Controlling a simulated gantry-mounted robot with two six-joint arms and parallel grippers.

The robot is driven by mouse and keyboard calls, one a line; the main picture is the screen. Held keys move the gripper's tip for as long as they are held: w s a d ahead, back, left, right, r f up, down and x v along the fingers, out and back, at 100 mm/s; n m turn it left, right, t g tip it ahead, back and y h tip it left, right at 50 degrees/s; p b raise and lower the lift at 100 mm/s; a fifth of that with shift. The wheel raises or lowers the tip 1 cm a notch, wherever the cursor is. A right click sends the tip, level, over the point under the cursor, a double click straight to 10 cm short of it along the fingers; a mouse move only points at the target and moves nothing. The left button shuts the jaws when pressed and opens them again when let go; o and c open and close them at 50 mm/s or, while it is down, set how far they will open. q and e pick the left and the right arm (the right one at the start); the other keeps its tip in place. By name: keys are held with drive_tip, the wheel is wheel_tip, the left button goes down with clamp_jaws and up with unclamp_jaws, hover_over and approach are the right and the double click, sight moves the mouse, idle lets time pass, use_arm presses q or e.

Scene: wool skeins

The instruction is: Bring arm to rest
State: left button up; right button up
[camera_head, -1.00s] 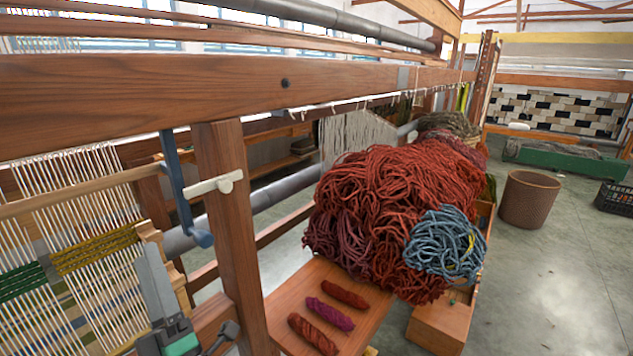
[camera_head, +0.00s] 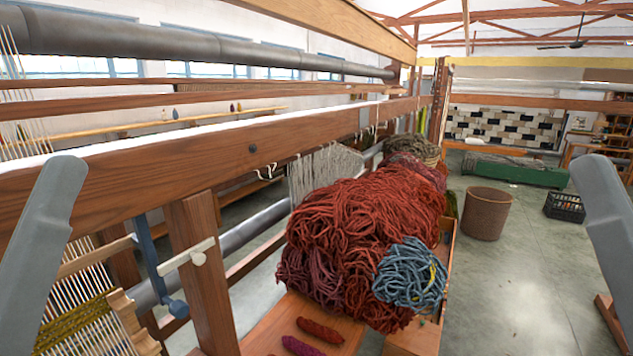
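Smooth grey parts of my arms stand at the left and right edges of the head view, slanting upward. No gripper fingertips can be made out on either side, so neither gripper shows open or shut. A large heap of red wool (camera_head: 352,238) lies in the middle on a wooden bench. A blue-grey skein (camera_head: 411,277) rests against its front right. A red-brown skein (camera_head: 320,331) and a purple skein (camera_head: 301,346) lie on the bench (camera_head: 268,322) at the bottom edge. My arm parts look clear of the wool.
A wooden loom beam (camera_head: 180,178) crosses the left side, with a post (camera_head: 202,265) and a blue bracket (camera_head: 153,262) below. A brown basket (camera_head: 487,214) and a black crate (camera_head: 564,207) stand on the floor at right. Bare floor (camera_head: 510,290) lies right of the wool.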

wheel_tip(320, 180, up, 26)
drive_tip(key=p, duration=2.2)
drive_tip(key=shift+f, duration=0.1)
